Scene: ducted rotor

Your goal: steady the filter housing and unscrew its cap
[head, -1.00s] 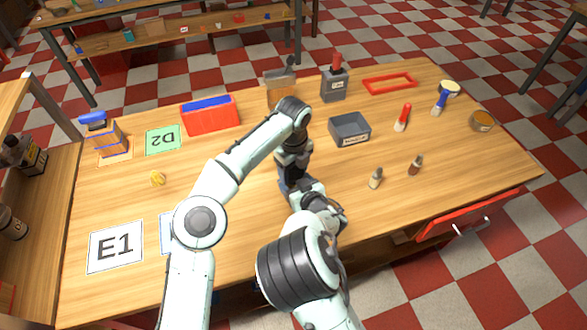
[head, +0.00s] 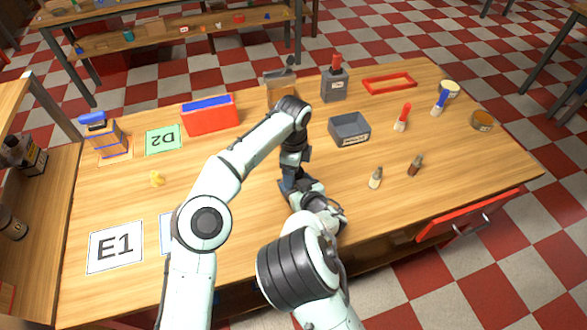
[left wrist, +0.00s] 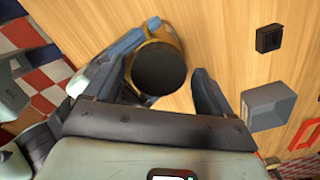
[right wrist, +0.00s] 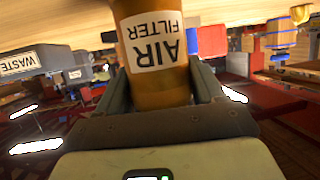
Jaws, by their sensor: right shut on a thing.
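The filter housing (right wrist: 160,85) is an amber-brown cylinder with a white "AIR FILTER" label, upside down in the right wrist view. My right gripper (right wrist: 160,98) is shut on it, one finger on each side. The black round cap (left wrist: 160,68) shows from above in the left wrist view, on top of the amber housing (left wrist: 140,85). My left gripper (left wrist: 158,88) is open around the cap, with a clear gap to the right finger. In the head view my arms hide the housing and cap.
A grey waste bin (head: 349,132) stands right of my left forearm. Two small bottles (head: 376,178) (head: 415,166) stand in front of it. A red box (head: 210,118), a green D2 card (head: 163,140) and an E1 card (head: 115,247) lie to the left.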

